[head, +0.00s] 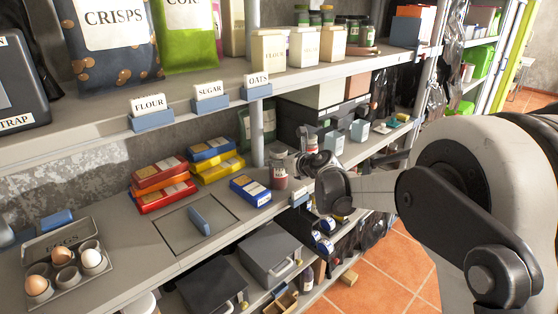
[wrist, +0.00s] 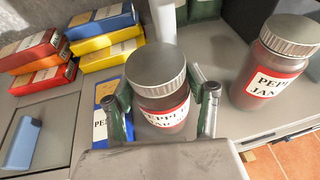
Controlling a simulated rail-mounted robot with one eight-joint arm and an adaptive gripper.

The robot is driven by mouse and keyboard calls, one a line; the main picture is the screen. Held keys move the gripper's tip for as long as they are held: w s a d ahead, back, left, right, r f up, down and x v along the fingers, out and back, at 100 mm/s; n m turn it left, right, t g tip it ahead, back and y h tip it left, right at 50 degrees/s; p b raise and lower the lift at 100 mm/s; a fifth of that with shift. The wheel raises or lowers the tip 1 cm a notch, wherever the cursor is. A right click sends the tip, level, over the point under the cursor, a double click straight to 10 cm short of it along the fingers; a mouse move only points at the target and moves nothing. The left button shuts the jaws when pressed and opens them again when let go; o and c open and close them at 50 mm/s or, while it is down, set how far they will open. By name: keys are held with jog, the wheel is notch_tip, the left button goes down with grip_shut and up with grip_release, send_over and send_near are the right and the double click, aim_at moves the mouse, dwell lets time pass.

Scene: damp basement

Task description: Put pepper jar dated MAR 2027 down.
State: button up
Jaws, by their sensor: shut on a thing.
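My gripper (wrist: 165,98) is shut on a pepper jar (wrist: 163,122) with a grey lid and a red-and-white label, one finger on each side. Its label reads "PEPPE" with a partly cut-off second line. In the head view the held jar (head: 279,170) is upright at the lower shelf's (head: 222,241) front part, with my gripper (head: 300,172) to its right. Its base looks at or close to the surface; contact is unclear. A second pepper jar (wrist: 270,65), labelled "JAN", stands to the right in the wrist view.
A blue box (head: 250,190) lies close left of the held jar. Red boxes (head: 163,184) and yellow and blue boxes (head: 215,160) are stacked further left. A square panel with a blue handle (head: 199,221) and an egg tray (head: 70,275) lie left. A post (head: 257,125) stands behind.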

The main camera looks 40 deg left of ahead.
jog(key=shift+f, duration=0.15)
jog(key=o, duration=1.7)
jog(key=shift+r, duration=0.25)
jog(key=v, duration=1.2)
